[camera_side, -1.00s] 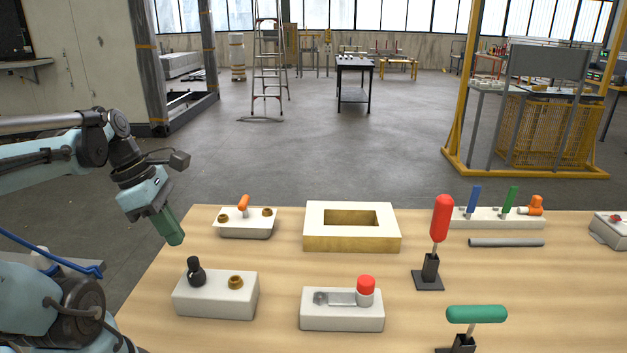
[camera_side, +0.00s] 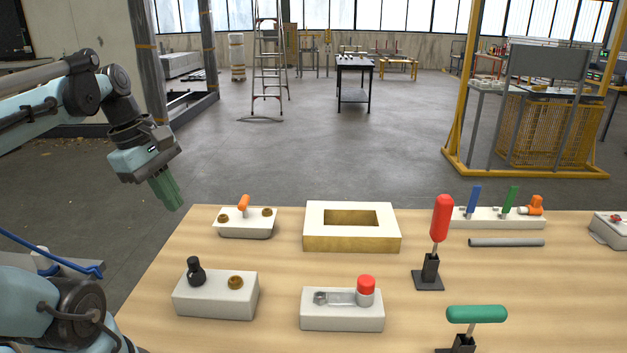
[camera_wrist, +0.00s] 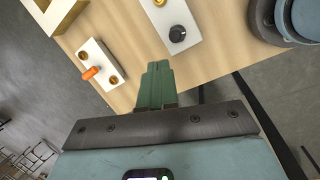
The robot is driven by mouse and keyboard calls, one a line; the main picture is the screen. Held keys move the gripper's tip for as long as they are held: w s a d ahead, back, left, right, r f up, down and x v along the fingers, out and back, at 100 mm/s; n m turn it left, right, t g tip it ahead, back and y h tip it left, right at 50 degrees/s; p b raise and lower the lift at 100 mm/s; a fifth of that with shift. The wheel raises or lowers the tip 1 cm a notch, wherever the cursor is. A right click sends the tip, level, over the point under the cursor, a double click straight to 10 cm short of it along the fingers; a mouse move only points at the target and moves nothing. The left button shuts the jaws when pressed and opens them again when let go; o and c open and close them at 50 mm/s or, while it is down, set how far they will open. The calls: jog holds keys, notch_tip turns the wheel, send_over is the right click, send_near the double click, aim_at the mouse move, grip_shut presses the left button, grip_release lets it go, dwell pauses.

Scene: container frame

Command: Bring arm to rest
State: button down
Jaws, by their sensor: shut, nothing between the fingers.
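My gripper (camera_side: 167,190) has green fingers and hangs in the air at the left, beyond the table's left edge in the side view. It points down and slightly right. The fingers are together with nothing between them. In the wrist view the shut gripper (camera_wrist: 156,75) shows over the wooden table, between a block with an orange handle (camera_wrist: 91,73) and a block with a black knob (camera_wrist: 177,34). Nothing touches the fingers.
The table (camera_side: 280,275) bears the orange-handled block (camera_side: 245,227), the black-knob block (camera_side: 215,297), a hollow frame box (camera_side: 352,242), a red-button block (camera_side: 341,318), and upright red (camera_side: 441,218) and green (camera_side: 477,314) handles. A grey rod (camera_side: 506,243) lies at the right. Space above the table is clear.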

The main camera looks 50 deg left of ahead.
jog(key=w+d+f+m+t, duration=0.1)
jog(key=w+d+f+m, duration=0.1)
jog(key=m, duration=0.5)
jog(key=w+d+f+m+t, duration=0.1)
jog(key=w+d+f+m, duration=0.1)
jog(key=w+d+m, duration=0.2)
jog(key=w+d+f+m+t+y, duration=0.1)
jog(key=w+d+f+m+t, duration=0.1)
jog(key=d+m, duration=0.5)
jog(key=w+f+m, duration=0.1)
jog(key=m, duration=0.3)
jog(key=shift+w, duration=0.35)
jog(key=shift+d, duration=0.1)
